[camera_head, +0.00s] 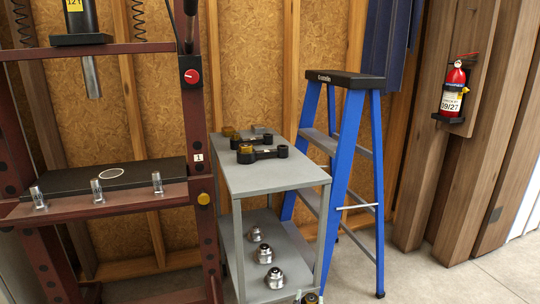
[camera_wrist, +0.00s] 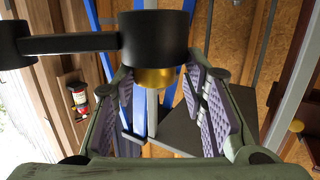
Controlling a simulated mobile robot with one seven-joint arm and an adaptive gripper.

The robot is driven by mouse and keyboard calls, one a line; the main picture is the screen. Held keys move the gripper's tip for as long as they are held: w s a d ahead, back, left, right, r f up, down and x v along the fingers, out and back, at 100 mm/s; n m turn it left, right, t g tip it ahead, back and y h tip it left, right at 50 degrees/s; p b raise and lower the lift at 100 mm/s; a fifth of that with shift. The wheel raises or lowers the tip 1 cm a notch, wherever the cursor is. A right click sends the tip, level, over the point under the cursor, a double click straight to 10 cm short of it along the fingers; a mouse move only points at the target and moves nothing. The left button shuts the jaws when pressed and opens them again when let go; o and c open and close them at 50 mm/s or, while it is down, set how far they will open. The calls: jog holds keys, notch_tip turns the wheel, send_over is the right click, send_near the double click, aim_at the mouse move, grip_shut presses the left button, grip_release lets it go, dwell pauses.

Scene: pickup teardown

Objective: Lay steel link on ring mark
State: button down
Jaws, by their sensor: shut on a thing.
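In the wrist view, my gripper (camera_wrist: 160,85) has its two purple-padded fingers on either side of the near round end of a dark link (camera_wrist: 85,43). A brass-coloured bushing (camera_wrist: 155,78) shows under that end, between the fingertips. The link's bar runs left to a second round end at the picture's edge, partly cut off. In the head view, the ring mark (camera_head: 111,171) is a pale outline on the black plate (camera_head: 70,182) of the red press, with nothing lying on it. My gripper cannot be made out clearly in the head view.
Two dark links (camera_head: 262,153) with brass bushings lie on the grey cart's top (camera_head: 300,175). Several round metal parts (camera_head: 264,254) stand on its lower shelf. Clear pegs (camera_head: 97,190) line the press's front edge. A blue stepladder (camera_head: 352,150) stands right of the cart.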

jog(key=s+a+f+m+h+b, duration=0.1)
jog(key=s+a+f, duration=0.3)
jog(key=a+f, duration=0.6)
jog(key=shift+a+f+b, duration=0.4)
jog(key=shift+f+b, duration=0.1)
jog(key=shift+b, duration=0.05)
